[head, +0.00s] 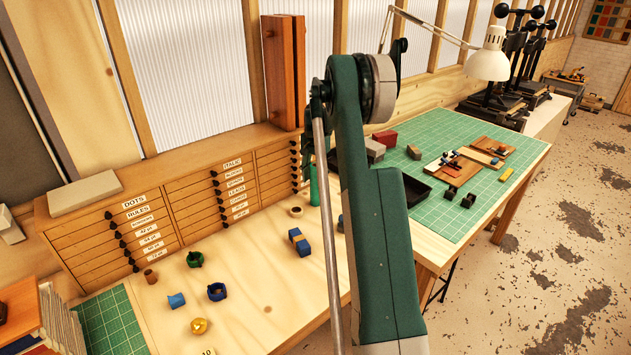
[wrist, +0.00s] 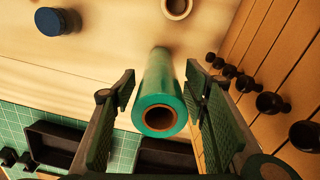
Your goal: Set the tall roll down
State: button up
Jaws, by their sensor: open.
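The tall roll (wrist: 158,85) is green with a brown hollow core. In the wrist view it stands upright on the pale wooden table, its open top end towards the camera. My gripper (wrist: 160,70) is open, with one dark padded finger on each side of the roll and a visible gap on both sides. In the head view a strip of the green roll (head: 314,187) shows just left of my arm.
A wooden drawer cabinet (head: 165,212) with dark knobs stands close behind the roll. A small tan ring (head: 296,211) and blue pieces (head: 298,240) are nearby. Several small coloured rolls lie front left. A dark tray (wrist: 62,143) and green mat (head: 440,205) are to the right.

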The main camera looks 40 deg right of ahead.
aim_at(315, 165)
notch_tip(315, 165, up, 11)
jog(key=shift+f+b, duration=0.1)
jog(key=shift+b, duration=0.2)
dwell(0.9)
jog(key=shift+a+r, duration=0.4)
jog(key=shift+a, duration=0.1)
jog(key=s+a+r+n+t, duration=0.15)
jog(key=s+a+r, duration=0.35)
jog(key=a, duration=0.6)
jog(key=s+a+r+n+t+h, duration=0.1)
jog(key=s+a+r+n, duration=0.35)
jog(key=a, duration=0.65)
jog(key=s+a+r+n+t, duration=0.1)
jog(key=s+a+r, duration=0.5)
jog(key=a, duration=0.5)
jog(key=s+a+f+n+t, duration=0.2)
jog(key=s+a+f+n, duration=0.2)
jog(key=s+a, duration=0.6)
jog(key=s+a+f+n+t+y, duration=0.1)
jog(key=s+a+f+n, duration=0.3)
jog(key=s+a, duration=0.7)
jog(key=s, duration=0.5)
jog(key=shift+s+t, duration=0.35)
